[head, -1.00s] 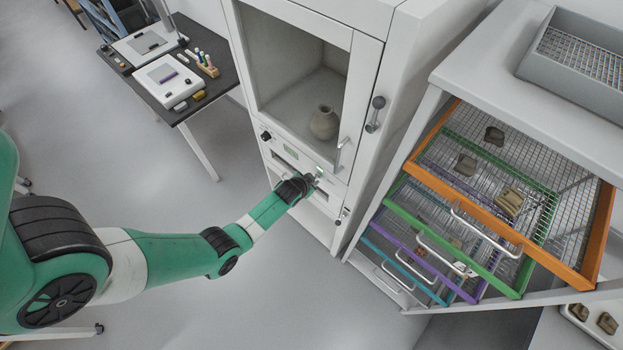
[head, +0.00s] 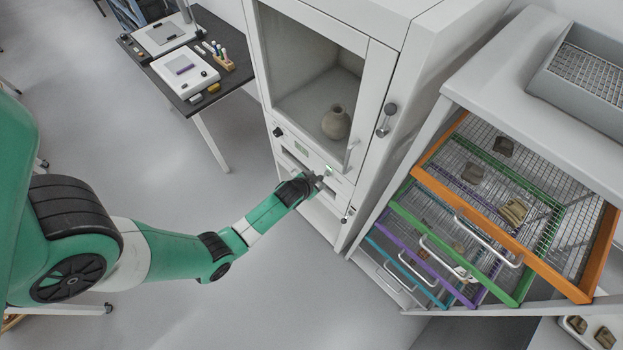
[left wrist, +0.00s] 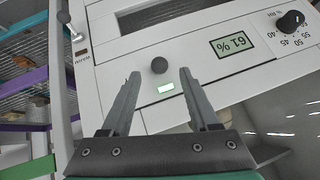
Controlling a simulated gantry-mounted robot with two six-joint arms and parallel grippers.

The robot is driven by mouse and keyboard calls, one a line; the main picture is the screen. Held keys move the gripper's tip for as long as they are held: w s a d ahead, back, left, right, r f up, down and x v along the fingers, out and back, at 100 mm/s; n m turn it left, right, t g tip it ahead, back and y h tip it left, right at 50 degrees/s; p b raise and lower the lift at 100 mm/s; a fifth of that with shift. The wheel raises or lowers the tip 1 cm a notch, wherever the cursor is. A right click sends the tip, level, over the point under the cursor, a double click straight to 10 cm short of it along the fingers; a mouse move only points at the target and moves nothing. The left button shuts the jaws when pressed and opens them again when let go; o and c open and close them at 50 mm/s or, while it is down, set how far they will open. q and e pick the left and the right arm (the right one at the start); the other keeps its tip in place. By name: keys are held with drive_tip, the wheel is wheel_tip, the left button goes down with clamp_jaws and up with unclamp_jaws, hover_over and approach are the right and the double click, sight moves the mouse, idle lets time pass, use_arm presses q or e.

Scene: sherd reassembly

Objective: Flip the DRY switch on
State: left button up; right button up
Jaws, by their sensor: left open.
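The white cabinet's control panel (head: 315,163) faces my left arm. My left gripper (head: 318,180) is in front of it, open and empty. In the left wrist view its two fingers (left wrist: 159,74) stand apart on either side of a round dark knob-like control (left wrist: 159,65), with a lit pale green indicator (left wrist: 166,88) beside it. That indicator also glows in the head view (head: 328,170). I cannot read a DRY label. A small lever (left wrist: 70,27) with a tiny label is on the post at the left of the wrist view. My right gripper is not in view.
The panel also has a display (left wrist: 232,42) reading 61 % and a dial (left wrist: 291,20). A pot (head: 336,122) stands behind the cabinet window. Pulled-out mesh drawers (head: 500,240) with sherds are at right. A dark table (head: 215,92) is at left.

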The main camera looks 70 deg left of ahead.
use_arm(q)
drive_tip(key=p+v, duration=0.1)
drive_tip(key=v, duration=0.5)
drive_tip(key=shift+r, duration=0.15)
